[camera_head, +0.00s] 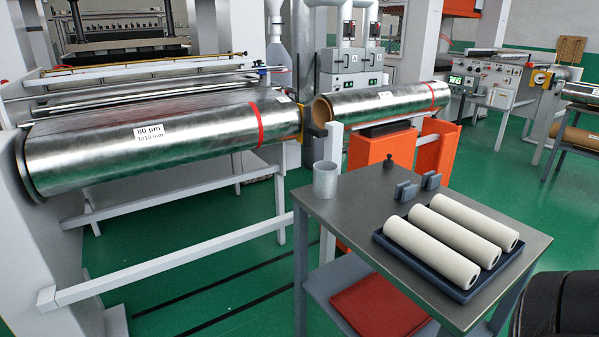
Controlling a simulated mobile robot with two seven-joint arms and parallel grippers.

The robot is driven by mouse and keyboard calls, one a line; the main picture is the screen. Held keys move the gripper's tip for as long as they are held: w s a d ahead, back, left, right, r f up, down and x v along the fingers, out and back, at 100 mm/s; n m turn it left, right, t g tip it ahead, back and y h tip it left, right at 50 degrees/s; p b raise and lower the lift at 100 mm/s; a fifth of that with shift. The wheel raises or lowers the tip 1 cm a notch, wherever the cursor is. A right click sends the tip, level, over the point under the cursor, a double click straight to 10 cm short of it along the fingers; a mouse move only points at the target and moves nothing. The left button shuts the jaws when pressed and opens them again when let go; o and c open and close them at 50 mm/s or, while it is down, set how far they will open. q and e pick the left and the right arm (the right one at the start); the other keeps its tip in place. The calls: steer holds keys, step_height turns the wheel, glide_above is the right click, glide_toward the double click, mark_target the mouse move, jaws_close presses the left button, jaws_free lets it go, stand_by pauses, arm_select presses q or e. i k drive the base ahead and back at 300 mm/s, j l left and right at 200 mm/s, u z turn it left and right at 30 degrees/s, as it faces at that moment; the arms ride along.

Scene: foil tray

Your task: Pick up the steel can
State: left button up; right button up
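A light grey, can-shaped cylinder (325,181), which looks like the steel can, stands upright at the far left corner of a grey-topped table (345,214). Its top looks open, and nothing touches its sides. Neither my left nor my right gripper shows in the head view. A black rounded shape is cut off at the lower right edge; I cannot tell what it is.
A dark blue tray (462,297) with three pale rolls (443,234) takes up the table's right side. A red folded item (378,308) lies on the lower shelf. Large foil rolls (150,140) are behind and left.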

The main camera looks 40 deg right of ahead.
mark_target(324, 173)
steer(key=i+l+z, duration=0.15)
steer(key=i+z, duration=0.75)
steer(key=k+l, duration=0.05)
